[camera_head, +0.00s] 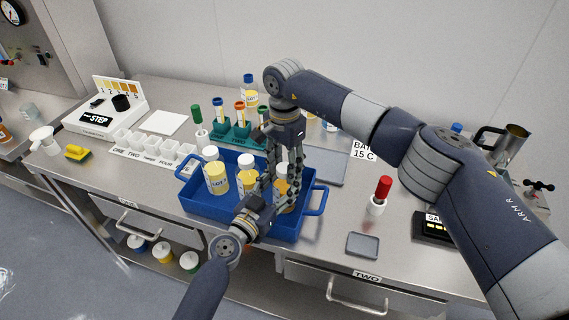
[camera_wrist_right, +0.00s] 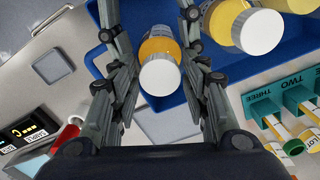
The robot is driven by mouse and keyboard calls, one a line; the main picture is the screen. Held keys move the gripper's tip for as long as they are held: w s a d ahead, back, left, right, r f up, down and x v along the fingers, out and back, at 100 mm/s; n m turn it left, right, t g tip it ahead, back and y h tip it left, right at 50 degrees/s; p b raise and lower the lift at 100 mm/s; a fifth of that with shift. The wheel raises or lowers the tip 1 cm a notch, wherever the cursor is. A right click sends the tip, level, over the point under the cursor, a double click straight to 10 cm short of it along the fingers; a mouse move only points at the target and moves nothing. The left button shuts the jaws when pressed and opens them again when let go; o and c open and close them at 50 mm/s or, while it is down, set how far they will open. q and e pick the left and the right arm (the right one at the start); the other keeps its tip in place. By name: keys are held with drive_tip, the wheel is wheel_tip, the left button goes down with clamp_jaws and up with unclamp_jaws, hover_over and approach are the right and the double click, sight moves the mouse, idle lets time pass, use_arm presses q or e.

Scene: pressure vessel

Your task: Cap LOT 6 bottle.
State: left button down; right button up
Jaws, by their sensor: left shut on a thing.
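A blue tray (camera_head: 186,190) on the steel bench holds several bottles. A bottle with a yellow label reading LOT (camera_head: 217,182) stands at its left; its number is too small to read surely. An amber bottle (camera_head: 283,192) at the right of the tray has a white cap (camera_wrist_right: 160,77) on its top. My right gripper (camera_head: 281,180) points down over this bottle, its fingers apart on either side of it in the wrist view (camera_wrist_right: 160,30). My left gripper (camera_head: 266,190) comes from the front and is shut at the amber bottle; the contact is largely hidden.
A teal rack (camera_head: 238,141) with tubes stands behind the tray. White compartments (camera_head: 158,149) and a STEP device (camera_head: 100,118) are to the left. Bare bench lies between tray and plate.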

idle(0.3)
drive_tip(key=shift+r, duration=2.3)
drive_tip(key=shift+c, duration=0.3)
drive_tip(key=shift+r, duration=1.75)
drive_tip(key=shift+f, duration=4.05)
